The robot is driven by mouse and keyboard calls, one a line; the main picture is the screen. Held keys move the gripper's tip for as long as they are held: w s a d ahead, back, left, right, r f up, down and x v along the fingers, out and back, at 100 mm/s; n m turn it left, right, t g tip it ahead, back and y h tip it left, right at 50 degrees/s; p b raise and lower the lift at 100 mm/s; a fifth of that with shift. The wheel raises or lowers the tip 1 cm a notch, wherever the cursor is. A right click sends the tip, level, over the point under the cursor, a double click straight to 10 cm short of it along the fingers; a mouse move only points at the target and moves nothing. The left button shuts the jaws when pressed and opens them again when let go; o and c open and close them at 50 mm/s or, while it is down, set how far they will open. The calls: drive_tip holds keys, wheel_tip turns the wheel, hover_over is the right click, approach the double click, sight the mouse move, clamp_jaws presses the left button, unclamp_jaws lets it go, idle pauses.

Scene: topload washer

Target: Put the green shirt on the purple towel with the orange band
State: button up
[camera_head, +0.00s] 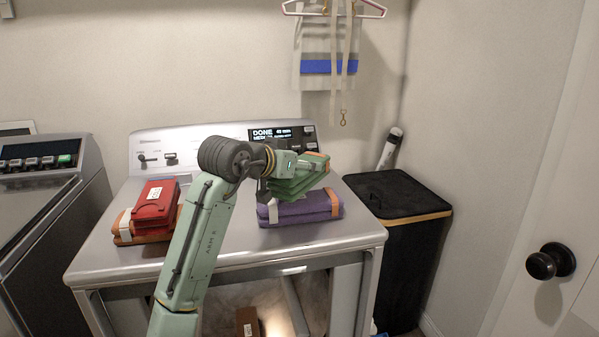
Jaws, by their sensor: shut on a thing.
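The green shirt (299,186) is a folded bundle with an orange patch at its upper right. My gripper (308,166) is shut on it, and the arm reaches in from the lower left. The shirt is tilted and hangs over the purple towel (290,212). The towel is folded, with an orange band (336,203) at its right end and a pale strip near its left end. It lies on the right part of the washer top. I cannot tell whether the shirt touches the towel. The shirt hides part of the towel's top.
A red folded item (155,203) lies on an orange one (128,231) at the left of the washer top (220,240). A black hamper (400,195) stands at right. A hanger (335,12) with cloth hangs on the wall. The washer's front right top is clear.

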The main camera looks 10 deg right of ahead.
drive_tip(key=shift+f, duration=1.65)
drive_tip(key=o, duration=1.3)
drive_tip(key=shift+c, duration=0.2)
drive_tip(key=shift+r, duration=0.1)
